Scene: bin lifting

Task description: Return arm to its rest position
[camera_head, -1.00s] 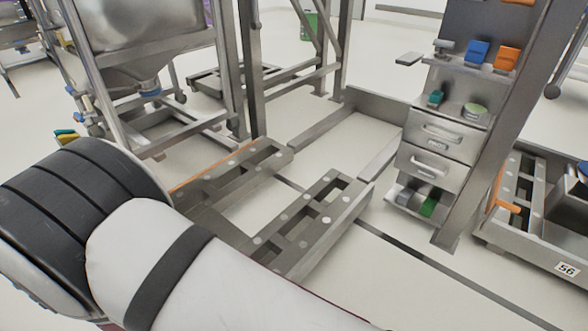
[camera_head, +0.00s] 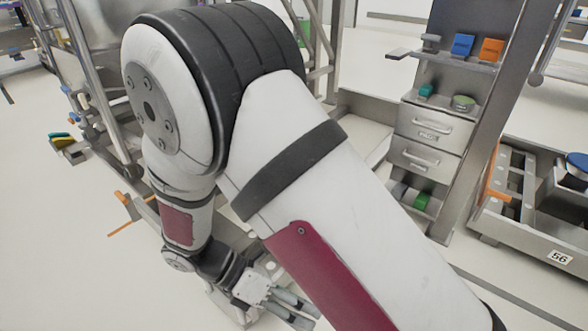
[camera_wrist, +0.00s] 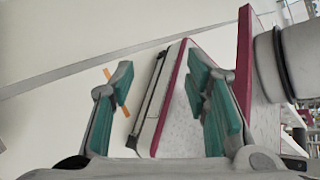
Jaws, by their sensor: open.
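My gripper (camera_head: 292,309) is at the bottom middle of the head view, low beside my folded arm. In the wrist view my gripper (camera_wrist: 165,95) shows two teal-padded fingers spread apart, with nothing held between them. Beyond the fingers are white panels with dark red edging, which look like my own body. My arm's elbow bulges up through the middle of the head view and hides much of the floor rails behind it.
A steel drawer cabinet (camera_head: 430,150) with shelves of small boxes stands at right. A cart marked 56 (camera_head: 522,240) is at far right. A steel frame with a hopper (camera_head: 100,50) stands at upper left. Bare floor (camera_head: 60,240) lies at left.

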